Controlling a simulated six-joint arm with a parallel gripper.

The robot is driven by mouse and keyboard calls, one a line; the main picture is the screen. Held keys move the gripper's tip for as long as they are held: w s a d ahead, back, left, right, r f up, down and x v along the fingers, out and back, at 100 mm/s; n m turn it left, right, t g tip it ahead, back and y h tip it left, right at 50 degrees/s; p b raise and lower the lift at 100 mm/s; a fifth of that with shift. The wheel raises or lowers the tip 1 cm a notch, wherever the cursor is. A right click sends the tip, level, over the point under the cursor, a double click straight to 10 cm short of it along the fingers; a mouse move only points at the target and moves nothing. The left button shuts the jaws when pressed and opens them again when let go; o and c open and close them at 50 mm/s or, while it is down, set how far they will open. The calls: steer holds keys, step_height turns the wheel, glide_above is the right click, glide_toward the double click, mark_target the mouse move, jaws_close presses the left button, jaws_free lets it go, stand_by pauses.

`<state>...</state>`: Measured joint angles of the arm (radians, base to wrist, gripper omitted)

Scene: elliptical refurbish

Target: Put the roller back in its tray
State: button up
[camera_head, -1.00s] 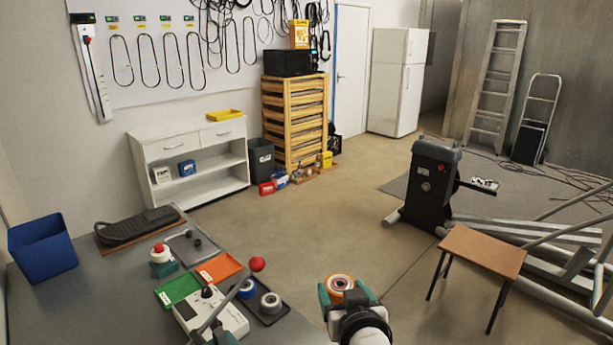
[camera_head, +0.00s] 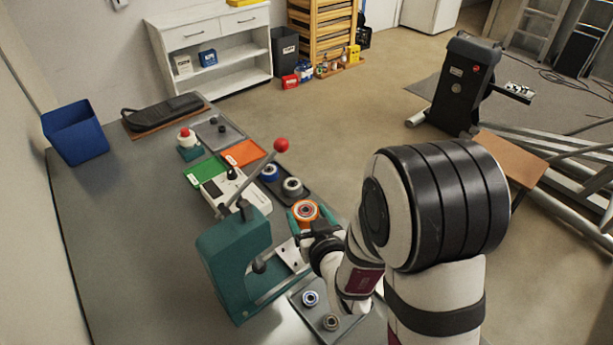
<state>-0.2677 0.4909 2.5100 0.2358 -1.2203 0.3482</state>
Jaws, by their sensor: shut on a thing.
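My gripper (camera_head: 308,222) is shut on an orange roller (camera_head: 305,210) with a pale ring and a dark centre. The roller is between the teal fingers, its round face towards the camera. It appears at the near right end of a dark tray (camera_head: 302,199); I cannot tell whether it touches the tray or is above it. My arm hides part of the bench to the right of the gripper.
A teal press (camera_head: 235,255) with a red-knobbed lever (camera_head: 281,145) stands close left of my gripper. A white control box (camera_head: 237,190), green tray (camera_head: 205,169) and orange tray (camera_head: 243,153) lie beyond. A grey plate (camera_head: 328,318) holds two bearings. The bench's left side is clear.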

mark_target(301, 260)
steer(key=shift+s+a+f+n+y, duration=0.15)
steer(key=shift+s+a+f, duration=0.15)
steer(key=shift+a+f, duration=0.2)
steer(key=shift+s+a+f+n+y, duration=0.15)
steer(key=shift+s+a+f, duration=0.15)
steer(key=shift+a+f, duration=0.15)
step_height(301, 260, down, 10)
steer(key=shift+r, duration=0.15)
steer(key=shift+f, duration=0.2)
steer(key=o, duration=1.3)
steer(key=shift+o, duration=0.2)
steer(key=shift+d, duration=0.1)
